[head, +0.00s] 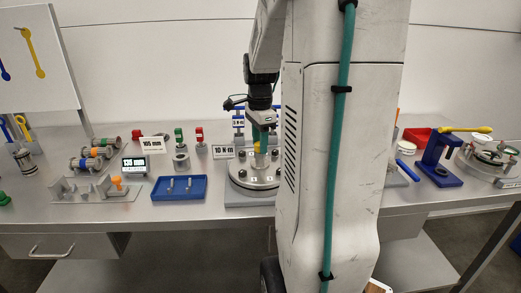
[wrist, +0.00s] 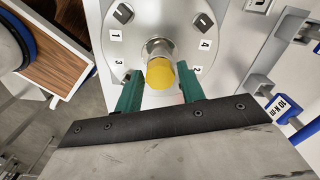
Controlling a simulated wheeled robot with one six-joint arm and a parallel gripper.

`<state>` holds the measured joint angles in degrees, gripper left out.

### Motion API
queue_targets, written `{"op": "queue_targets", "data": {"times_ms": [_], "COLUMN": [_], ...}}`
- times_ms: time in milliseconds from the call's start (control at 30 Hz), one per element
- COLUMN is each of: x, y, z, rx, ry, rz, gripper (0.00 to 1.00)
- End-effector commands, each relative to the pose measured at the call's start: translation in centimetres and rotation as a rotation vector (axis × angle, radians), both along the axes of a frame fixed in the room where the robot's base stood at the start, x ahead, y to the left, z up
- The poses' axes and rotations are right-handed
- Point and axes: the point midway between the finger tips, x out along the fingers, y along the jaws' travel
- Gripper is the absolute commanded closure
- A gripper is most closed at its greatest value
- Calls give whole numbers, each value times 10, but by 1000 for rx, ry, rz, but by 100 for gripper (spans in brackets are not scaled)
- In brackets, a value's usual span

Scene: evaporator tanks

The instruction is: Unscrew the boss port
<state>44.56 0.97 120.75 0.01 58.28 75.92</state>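The boss port appears to be the yellow-capped metal fitting (wrist: 160,72) at the middle of a round metal flange (wrist: 205,60). The flange has dark bolt heads and number labels around it. In the head view the flange (head: 241,183) stands on the bench, and the yellow cap (head: 257,148) shows just below my wrist. My gripper (wrist: 160,88) has two teal fingers, one on each side of the yellow cap. Gaps show between the fingers and the cap, so it is open and holds nothing. In the head view my own column hides the right part of the flange.
A blue tray (head: 180,196) with small metal pins lies left of the flange. A "10 N·m" sign (head: 223,152) and a blue-handled fixture (head: 238,122) stand close by. A blue press stand (head: 440,165) is at the right. In the wrist view a wooden-bottomed tray (wrist: 50,50) is at the left.

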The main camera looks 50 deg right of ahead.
Motion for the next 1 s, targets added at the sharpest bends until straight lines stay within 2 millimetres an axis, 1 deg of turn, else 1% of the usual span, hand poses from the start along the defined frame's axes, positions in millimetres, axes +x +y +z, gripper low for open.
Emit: {"op": "queue_targets", "data": {"times_ms": [100, 267, 333, 500, 600, 767, 1000], "x": [0, 0, 0, 0, 0, 0, 0], "y": [0, 0, 0, 0, 0, 0, 0], "z": [0, 0, 0, 0, 0, 0, 0], "rx": [0, 0, 0, 0, 0, 0, 0], "ry": [0, 0, 0, 0, 0, 0, 0], "rz": [-141, -229, -289, -526, -622, -709, -1022], "gripper": [61, 61, 61, 61, 61, 61, 61]}}
